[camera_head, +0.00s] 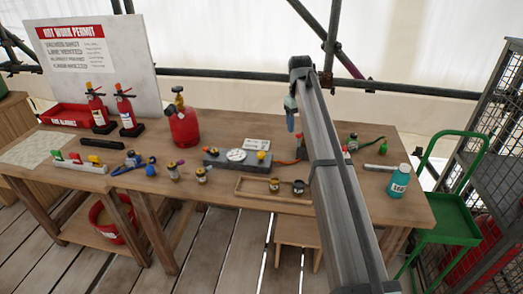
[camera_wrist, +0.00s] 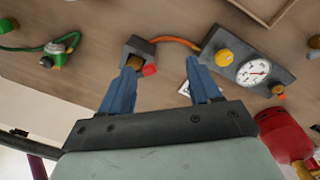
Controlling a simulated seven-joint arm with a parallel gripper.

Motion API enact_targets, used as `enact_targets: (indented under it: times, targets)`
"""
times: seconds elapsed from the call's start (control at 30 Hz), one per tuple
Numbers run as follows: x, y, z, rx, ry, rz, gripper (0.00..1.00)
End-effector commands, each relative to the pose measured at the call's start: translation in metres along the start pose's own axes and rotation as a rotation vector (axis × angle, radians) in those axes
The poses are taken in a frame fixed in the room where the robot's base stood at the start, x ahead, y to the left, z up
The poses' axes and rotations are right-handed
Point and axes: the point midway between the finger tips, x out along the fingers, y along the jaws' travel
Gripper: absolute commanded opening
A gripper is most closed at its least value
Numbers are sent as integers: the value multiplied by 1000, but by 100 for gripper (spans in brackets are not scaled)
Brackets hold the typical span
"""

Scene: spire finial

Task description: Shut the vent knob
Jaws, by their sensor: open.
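A dark manifold block (camera_head: 222,163) with a white round dial (camera_head: 236,155) lies on the workbench; the block also shows in the wrist view (camera_wrist: 238,74). A yellow knob (camera_wrist: 223,57) sits at one end and a smaller brass-orange knob (camera_wrist: 277,90) at the other. An orange hose (camera_wrist: 178,41) runs to a small grey housing (camera_wrist: 139,46) with a brass part and a red piece (camera_wrist: 149,70). No label shows which is the vent knob. My gripper (camera_wrist: 163,80) is open and empty, its blue fingers apart above the bench. My arm hides part of the bench.
A red gas canister (camera_head: 184,127) stands left of the block. A wooden tray (camera_head: 247,187) with small fittings lies in front. A green-hosed regulator (camera_wrist: 57,52) and a teal bottle (camera_head: 398,184) are to the right. A white card (camera_head: 257,144) lies behind the block.

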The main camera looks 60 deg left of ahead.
Motion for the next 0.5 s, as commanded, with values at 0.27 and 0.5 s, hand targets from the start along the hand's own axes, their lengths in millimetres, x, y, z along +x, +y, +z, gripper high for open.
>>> enact_targets:
  times: [0.27,0.5]
  targets:
    - [-13,-98,-65,-170,1,-66,63]
    - [-7,-116,-72,-198,0,-77,63]
